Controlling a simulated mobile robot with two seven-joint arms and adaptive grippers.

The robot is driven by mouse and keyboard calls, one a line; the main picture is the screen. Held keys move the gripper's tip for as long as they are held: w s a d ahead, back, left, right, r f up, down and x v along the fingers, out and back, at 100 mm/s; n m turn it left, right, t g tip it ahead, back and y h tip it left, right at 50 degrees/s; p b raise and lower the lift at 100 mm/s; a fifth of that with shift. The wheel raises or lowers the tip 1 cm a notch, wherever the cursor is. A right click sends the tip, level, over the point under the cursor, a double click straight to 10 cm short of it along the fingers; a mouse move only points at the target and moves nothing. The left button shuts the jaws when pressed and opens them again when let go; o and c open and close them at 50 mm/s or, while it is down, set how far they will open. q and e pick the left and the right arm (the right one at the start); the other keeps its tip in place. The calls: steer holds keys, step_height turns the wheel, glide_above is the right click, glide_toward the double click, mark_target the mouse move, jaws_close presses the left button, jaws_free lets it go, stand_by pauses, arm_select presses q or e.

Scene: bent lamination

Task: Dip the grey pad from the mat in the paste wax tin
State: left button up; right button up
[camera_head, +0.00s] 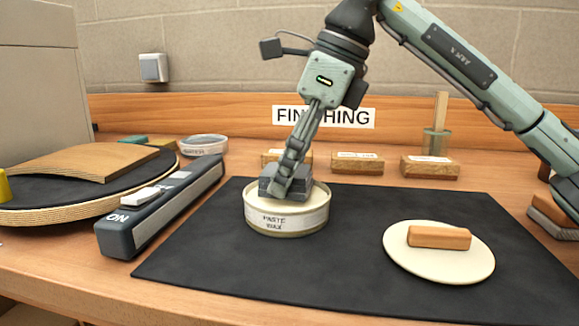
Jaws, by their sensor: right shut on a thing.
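The paste wax tin (287,222) stands open on the black mat (340,275), left of the mat's middle, with pale wax showing at its top. My right gripper (284,186) points down over the tin and is shut on the grey pad (303,189). The pad is at the tin's mouth, within its rim as seen here. I cannot tell how deep its underside sits in the wax. The fingers hide part of the pad. My left gripper is not in view.
A pale round disc (440,272) with an orange-brown block (439,237) lies on the mat's right. A dark switch bar (160,205) and a round board with a curved wooden piece (85,162) stand left. Several labelled wooden blocks (430,167) line the back. The mat's front is clear.

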steer(key=shift+f, duration=0.55)
stand_by(1.1)
steer(key=shift+r, duration=0.1)
step_height(320, 180, up, 7)
steer(key=p, duration=0.5)
stand_by(0.3)
